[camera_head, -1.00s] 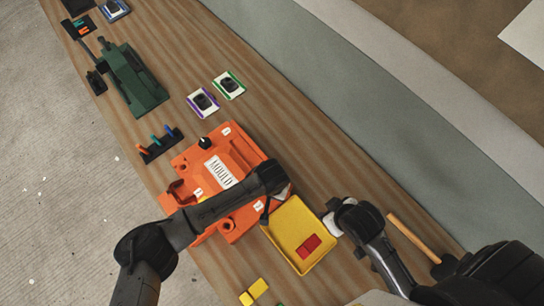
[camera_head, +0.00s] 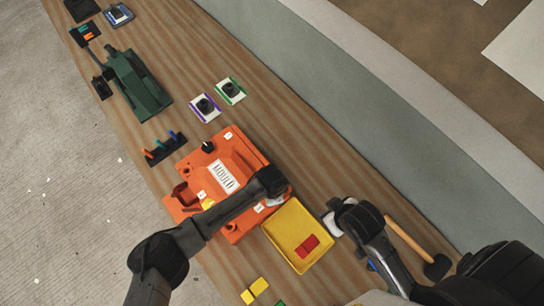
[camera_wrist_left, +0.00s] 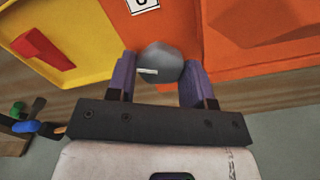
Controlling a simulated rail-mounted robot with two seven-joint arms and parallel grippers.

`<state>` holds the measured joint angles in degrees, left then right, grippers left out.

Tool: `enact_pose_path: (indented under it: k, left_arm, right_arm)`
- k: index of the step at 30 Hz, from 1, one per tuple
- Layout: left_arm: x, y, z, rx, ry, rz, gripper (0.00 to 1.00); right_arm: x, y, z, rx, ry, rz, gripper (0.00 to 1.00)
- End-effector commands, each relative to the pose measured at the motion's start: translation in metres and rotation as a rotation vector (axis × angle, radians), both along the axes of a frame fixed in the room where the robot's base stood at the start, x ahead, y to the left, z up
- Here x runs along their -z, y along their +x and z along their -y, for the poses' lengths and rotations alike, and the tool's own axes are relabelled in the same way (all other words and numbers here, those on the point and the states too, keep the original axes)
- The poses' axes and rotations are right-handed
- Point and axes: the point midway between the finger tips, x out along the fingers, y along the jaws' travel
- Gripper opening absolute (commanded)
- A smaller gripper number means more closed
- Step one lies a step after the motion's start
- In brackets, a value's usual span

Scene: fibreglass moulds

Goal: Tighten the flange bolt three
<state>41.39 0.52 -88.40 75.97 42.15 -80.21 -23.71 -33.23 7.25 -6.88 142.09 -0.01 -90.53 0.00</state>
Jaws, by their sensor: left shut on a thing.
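The orange mould (camera_head: 245,157) lies on the wooden bench with a white label reading MOULD and smaller numbered tags. My left gripper (camera_head: 280,199) is at the mould's right corner, beside the yellow tray; its fingers are mostly hidden by my wrist in the head view. In the left wrist view my left gripper (camera_wrist_left: 160,75) has its two purple fingers on either side of a round grey bolt head (camera_wrist_left: 160,62) at the mould's edge, shut on it. A white tag sits just beyond it, its number hard to read. My right gripper (camera_head: 335,215) is right of the tray; its fingers are unclear.
The yellow tray (camera_head: 277,226) holds a red block (camera_head: 307,246). A wooden-handled hammer (camera_head: 408,237) lies at the right. A rack of coloured pegs (camera_head: 163,149), a dark green tool (camera_head: 138,85) and two cards with black knobs (camera_head: 205,106) lie further up the bench.

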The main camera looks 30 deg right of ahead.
Motion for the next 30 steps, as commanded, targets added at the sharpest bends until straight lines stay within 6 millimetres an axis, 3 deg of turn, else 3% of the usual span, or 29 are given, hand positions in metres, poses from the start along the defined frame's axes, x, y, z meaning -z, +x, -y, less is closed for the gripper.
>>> enact_pose_path:
  k: [30]
  left_arm:
    - [-0.0002,0.0002,0.001,0.967,-0.002,0.001,0.24]
  right_arm:
    - [0.0031,-0.0001,-0.0029,0.006,0.01,-0.001,0.43]
